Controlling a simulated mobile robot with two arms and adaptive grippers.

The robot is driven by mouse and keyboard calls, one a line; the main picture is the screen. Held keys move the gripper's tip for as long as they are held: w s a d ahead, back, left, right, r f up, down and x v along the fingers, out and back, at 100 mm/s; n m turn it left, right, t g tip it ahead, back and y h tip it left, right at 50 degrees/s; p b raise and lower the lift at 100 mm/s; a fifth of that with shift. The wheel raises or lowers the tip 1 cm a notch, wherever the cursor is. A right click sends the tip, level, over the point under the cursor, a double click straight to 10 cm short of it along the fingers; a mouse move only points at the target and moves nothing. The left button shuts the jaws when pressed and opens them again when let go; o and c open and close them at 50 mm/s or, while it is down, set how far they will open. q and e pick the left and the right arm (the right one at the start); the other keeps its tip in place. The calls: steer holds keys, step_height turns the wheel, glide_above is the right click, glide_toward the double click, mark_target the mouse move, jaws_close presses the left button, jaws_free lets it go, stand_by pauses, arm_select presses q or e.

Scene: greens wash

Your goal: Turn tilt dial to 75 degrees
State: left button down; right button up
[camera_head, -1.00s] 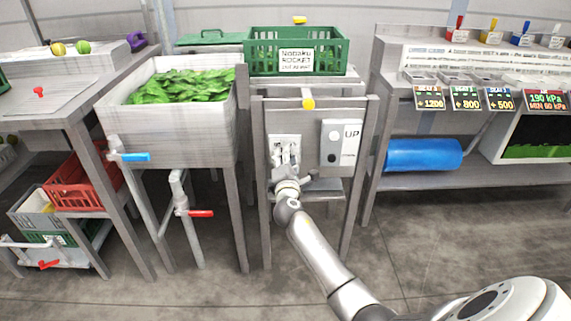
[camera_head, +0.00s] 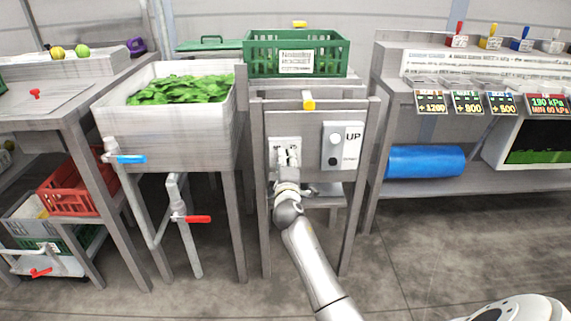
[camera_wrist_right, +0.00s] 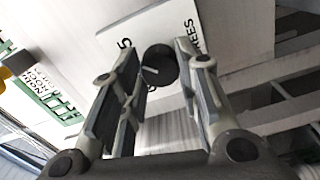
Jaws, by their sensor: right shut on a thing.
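The tilt dial (camera_wrist_right: 160,66) is a round black knob with a pale pointer line on a white lettered plate (camera_wrist_right: 120,38), seen in the right wrist view. My right gripper (camera_wrist_right: 158,75) has its fingers on either side of the knob and is shut on it. In the head view my right gripper (camera_head: 287,158) is at the white plate (camera_head: 285,140) on the front of the stand, and it hides the dial. The pointer's exact reading cannot be told. My left gripper is not in view.
Right of the dial plate is an UP button panel (camera_head: 342,146). A green crate (camera_head: 260,62) sits on the stand above. A sink of greens (camera_head: 165,130) with blue and red valve handles stands left. A shelf with a blue roll (camera_head: 425,161) stands right.

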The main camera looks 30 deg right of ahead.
steer(key=shift+f, duration=0.1)
stand_by(0.4)
steer(key=o, duration=1)
steer(key=shift+s+a, duration=0.1)
steer(key=v, duration=1.1)
steer(key=shift+s+a, duration=0.1)
steer(key=shift+s, duration=0.3)
